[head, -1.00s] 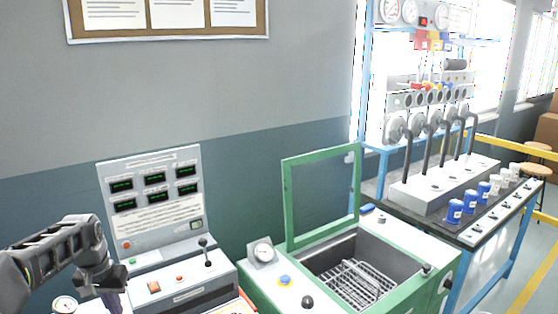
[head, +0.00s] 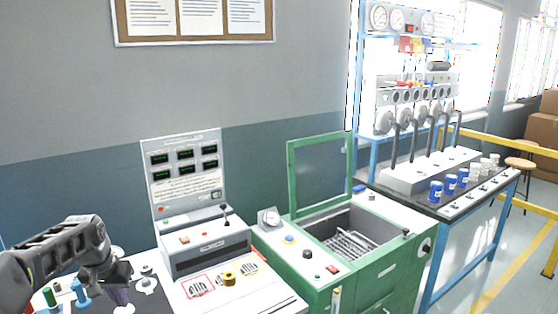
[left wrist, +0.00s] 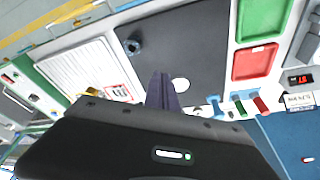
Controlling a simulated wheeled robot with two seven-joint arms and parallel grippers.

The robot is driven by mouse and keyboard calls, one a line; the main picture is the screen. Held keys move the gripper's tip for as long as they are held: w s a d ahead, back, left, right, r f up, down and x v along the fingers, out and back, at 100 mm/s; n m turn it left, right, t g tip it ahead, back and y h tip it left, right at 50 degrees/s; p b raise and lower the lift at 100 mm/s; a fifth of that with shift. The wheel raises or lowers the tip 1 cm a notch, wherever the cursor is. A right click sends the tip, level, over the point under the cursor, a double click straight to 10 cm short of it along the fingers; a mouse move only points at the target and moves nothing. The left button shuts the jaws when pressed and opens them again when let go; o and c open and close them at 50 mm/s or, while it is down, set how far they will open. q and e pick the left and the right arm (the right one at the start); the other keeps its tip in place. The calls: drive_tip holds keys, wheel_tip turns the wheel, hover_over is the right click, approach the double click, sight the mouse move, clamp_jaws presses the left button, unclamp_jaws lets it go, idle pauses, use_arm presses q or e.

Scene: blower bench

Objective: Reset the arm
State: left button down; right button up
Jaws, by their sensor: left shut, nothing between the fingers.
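My left gripper (head: 122,297) is at the lower left of the head view, over the dark mat at the left end of the bench. In the left wrist view its two dark fingers (left wrist: 162,92) lie together, shut and empty, above the dark mat (left wrist: 188,45). A white round piece shows beside the fingertips in that view. My left arm comes in from the left edge of the head view. My right gripper is in neither view.
The control console (head: 205,245) stands right of the gripper, with a yellow ring-shaped part (head: 229,279) in front. The green cabinet (head: 372,268) has its lid raised and a wire basket (head: 350,246) inside. Green and red trays (left wrist: 262,18) lie beside the mat.

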use_arm(q)
drive_tip(key=d+f+h, duration=0.1)
drive_tip(key=d+f, duration=0.4)
drive_tip(key=f, duration=0.1)
drive_tip(key=d+f+t, duration=0.1)
drive_tip(key=d+f, duration=0.4)
drive_tip(key=f, duration=0.1)
drive_tip(key=w+d+f+t+h, duration=0.1)
drive_tip(key=d+f, duration=0.5)
drive_tip(key=f, duration=0.1)
drive_tip(key=shift+n+h, duration=0.3)
drive_tip(key=s+d+f+h+b, duration=0.1)
drive_tip(key=s+d+f, duration=1)
drive_tip(key=s, duration=0.1)
drive_tip(key=s+d+f+g, duration=0.2)
drive_tip(key=s+d+f, duration=0.1)
drive_tip(key=s, duration=0.7)
drive_tip(key=s+d+f+g+b, duration=0.1)
drive_tip(key=s+d, duration=0.4)
drive_tip(key=s, duration=0.5)
wheel_tip(320, 180, down, 3)
drive_tip(key=shift+d+r+g+h, duration=0.2)
drive_tip(key=shift+d+g+h, duration=0.2)
drive_tip(key=shift+g, duration=0.4)
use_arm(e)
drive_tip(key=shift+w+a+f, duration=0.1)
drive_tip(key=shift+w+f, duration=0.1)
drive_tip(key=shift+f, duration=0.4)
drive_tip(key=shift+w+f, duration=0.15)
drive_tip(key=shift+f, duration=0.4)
